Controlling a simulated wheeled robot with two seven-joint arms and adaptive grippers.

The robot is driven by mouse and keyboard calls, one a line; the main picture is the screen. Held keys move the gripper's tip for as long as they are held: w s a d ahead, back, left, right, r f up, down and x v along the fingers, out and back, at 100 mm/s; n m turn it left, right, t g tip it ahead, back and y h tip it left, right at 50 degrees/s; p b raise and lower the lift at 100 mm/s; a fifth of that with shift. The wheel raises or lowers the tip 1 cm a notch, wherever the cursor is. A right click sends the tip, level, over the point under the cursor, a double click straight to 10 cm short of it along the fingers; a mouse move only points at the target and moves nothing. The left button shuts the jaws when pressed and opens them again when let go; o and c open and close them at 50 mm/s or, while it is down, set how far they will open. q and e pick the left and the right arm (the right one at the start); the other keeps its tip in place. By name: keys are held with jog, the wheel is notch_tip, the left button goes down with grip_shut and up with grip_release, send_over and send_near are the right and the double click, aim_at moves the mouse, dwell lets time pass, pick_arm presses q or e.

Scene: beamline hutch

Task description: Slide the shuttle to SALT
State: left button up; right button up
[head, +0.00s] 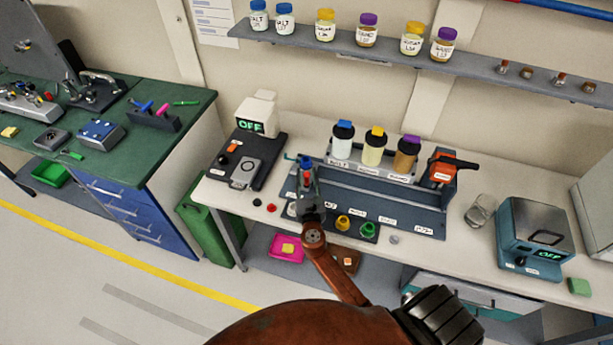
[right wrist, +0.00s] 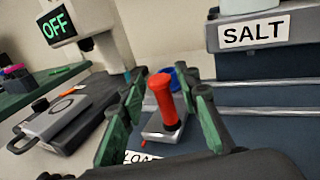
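The shuttle (right wrist: 168,115) has an upright red handle on a pale grey block. It stands at the left end of the twin metal rails (right wrist: 265,111), over a partly hidden label that seems to begin "LOA". The SALT label (right wrist: 254,33) is on the rack front, up and right of the shuttle. In the head view the blue-capped bottle (head: 343,141) stands at the rack's left end. My right gripper (right wrist: 165,92) is open, with its green-padded fingers on either side of the red handle; I see gaps on both sides. In the head view the right gripper (head: 307,180) largely hides the shuttle. My left gripper is not in view.
Left of the rail tray (head: 390,207) stands a white device reading OFF (head: 254,116). An orange tool (head: 446,170) is at the tray's right end. Yellow and green pieces (head: 368,229) lie in front. A glass jar (head: 479,211) and teal box (head: 538,238) are farther right.

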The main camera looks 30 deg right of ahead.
jog(key=shift+c, duration=0.2)
grip_shut()
jog(key=shift+s, duration=0.1)
